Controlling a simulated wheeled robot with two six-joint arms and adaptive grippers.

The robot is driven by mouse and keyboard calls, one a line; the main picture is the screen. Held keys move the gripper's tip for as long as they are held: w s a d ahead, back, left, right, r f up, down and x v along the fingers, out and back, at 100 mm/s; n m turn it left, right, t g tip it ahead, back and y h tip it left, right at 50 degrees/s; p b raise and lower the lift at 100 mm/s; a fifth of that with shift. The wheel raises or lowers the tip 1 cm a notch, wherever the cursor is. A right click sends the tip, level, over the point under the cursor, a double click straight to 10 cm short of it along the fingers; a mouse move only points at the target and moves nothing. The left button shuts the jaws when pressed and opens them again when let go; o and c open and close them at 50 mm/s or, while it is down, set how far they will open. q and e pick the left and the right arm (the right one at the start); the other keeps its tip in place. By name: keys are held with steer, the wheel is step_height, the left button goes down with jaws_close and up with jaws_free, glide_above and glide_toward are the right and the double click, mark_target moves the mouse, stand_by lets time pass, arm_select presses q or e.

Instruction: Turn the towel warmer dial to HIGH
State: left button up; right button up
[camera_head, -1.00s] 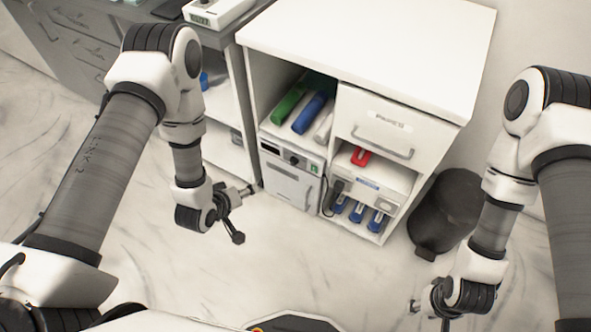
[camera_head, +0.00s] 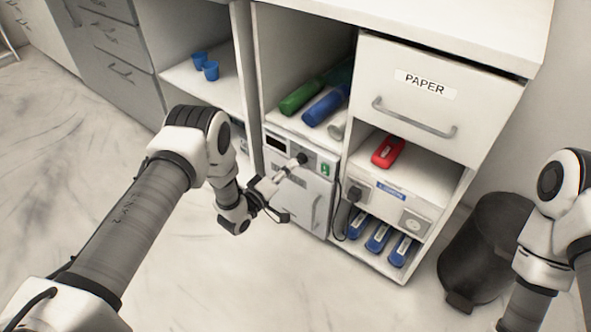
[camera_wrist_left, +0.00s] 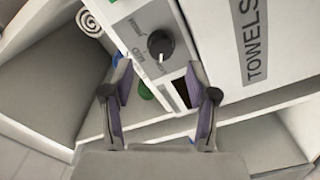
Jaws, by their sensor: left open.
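The towel warmer (camera_head: 290,195) is a white box low in the cabinet, with a dark display, a green switch and a black dial (camera_head: 302,158) along its top strip. My left gripper (camera_head: 291,168) reaches toward the dial from the lower left. In the left wrist view the round black dial (camera_wrist_left: 160,45) lies just beyond the open fingertips (camera_wrist_left: 160,78), with a visible gap and nothing between them. Small print surrounds the dial; one mark seems to read MED. The warmer's door (camera_wrist_left: 245,40) reads TOWELS. My right gripper is out of frame.
Green and blue rolls (camera_head: 325,104) lie on the shelf above the warmer. A PAPER drawer (camera_head: 425,95) and a shelf with a red item (camera_head: 388,151) are to the right. A dark bin (camera_head: 485,245) stands on the floor. Floor in front is clear.

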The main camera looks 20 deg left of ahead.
mark_target(297, 160)
arm_select(q)
steer(key=b+x, duration=0.1)
steer(key=x, duration=0.3)
steer(key=shift+c, duration=0.4)
jaws_close()
